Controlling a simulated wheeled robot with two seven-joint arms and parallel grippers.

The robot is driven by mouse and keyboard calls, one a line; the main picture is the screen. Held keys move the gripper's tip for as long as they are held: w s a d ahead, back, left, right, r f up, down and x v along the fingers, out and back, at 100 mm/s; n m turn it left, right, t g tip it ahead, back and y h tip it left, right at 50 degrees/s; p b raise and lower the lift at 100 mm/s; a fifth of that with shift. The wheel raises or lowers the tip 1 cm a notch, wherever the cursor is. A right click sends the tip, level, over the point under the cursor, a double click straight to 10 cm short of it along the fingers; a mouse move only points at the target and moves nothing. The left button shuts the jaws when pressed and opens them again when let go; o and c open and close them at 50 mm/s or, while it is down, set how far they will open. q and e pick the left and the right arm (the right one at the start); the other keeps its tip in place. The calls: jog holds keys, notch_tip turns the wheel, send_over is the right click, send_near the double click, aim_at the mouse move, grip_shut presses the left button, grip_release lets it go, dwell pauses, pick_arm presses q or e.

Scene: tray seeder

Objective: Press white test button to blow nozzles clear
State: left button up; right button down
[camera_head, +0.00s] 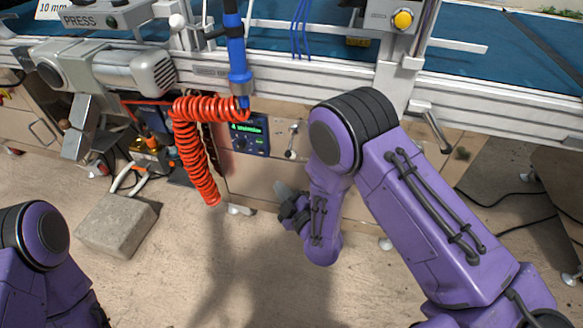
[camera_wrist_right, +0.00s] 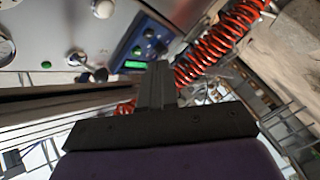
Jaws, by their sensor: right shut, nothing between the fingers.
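A round white button (camera_wrist_right: 103,8) shows at the top of the right wrist view, on the pale machine front. I cannot make out its label. In the head view I cannot pick it out; my right arm covers part of that front. My right gripper (camera_head: 284,191) is low in front of the machine, below the blue control panel (camera_head: 246,134). In the wrist view its fingers (camera_wrist_right: 157,72) are shut together and empty, apart from the button in the picture. My left arm shows at the lower left, but its gripper is out of view.
A red coiled hose (camera_head: 195,150) hangs left of the panel. A yellow button (camera_head: 403,19) is on the upper rail. A concrete block (camera_head: 115,225) lies on the floor.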

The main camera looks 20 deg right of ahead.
jog(key=w+d+b, duration=0.1)
jog(key=w+d, duration=0.4)
jog(key=w, duration=0.2)
jog(key=shift+w, duration=0.15)
dwell(0.3)
dwell(1.9)
jog(key=shift+w+d, duration=0.25)
jog(key=shift+w, duration=0.1)
